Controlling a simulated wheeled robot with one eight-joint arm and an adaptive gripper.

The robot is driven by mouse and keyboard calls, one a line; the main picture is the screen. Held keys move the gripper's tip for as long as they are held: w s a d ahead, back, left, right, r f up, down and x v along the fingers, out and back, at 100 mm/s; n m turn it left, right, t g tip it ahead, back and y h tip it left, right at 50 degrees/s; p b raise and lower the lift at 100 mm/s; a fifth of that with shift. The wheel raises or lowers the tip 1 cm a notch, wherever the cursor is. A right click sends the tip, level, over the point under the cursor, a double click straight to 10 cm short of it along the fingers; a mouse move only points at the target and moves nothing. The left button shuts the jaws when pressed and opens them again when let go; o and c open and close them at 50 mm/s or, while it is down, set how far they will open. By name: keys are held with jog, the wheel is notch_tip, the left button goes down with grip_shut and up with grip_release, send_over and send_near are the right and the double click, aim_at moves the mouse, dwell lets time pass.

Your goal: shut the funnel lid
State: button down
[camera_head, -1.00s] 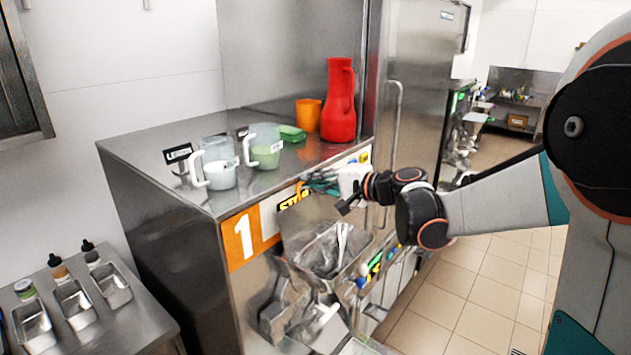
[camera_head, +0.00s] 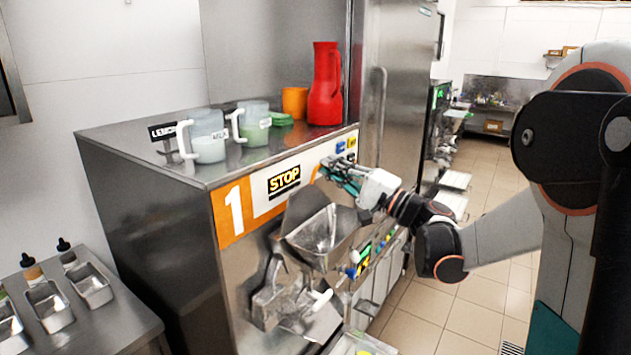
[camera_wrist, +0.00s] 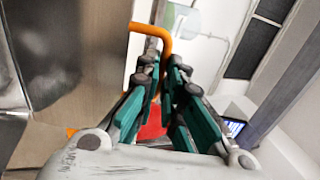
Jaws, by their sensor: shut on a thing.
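The funnel (camera_head: 322,250) is an open metal hopper on the front of the batch freezer, below the STOP label. Its metal lid (camera_head: 300,206) stands raised at the back left of the funnel mouth, so the inside still shows. My gripper (camera_head: 328,171) is at the lid's upper right, above the funnel. In the wrist view, my gripper's teal fingers (camera_wrist: 164,72) are closed around the lower end of a bent orange handle (camera_wrist: 150,28). The handle's join with the lid is hard to make out.
The freezer top (camera_head: 240,172) carries two jugs, a green item, an orange cup (camera_head: 295,102) and a red pitcher (camera_head: 325,88). A spout assembly (camera_head: 278,300) juts out below the funnel. Tiled floor (camera_head: 455,300) is free to the right.

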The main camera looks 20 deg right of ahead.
jog(key=s+d+f+t+y+b, duration=0.1)
jog(key=s+f+b, duration=0.3)
jog(key=f+b, duration=0.5)
jog(key=s+d+f+t+y+b, duration=0.2)
jog(key=s+d+f+t+b, duration=0.1)
jog(key=f+b, duration=0.6)
jog(key=shift+s+d+b, duration=0.55)
jog(key=shift+s+d, duration=0.05)
jog(key=shift+d, duration=0.1)
jog(key=c, duration=1.7)
grip_release()
jog(key=shift+w+f, duration=0.1)
jog(key=shift+w, duration=0.1)
jog(key=v, duration=1.2)
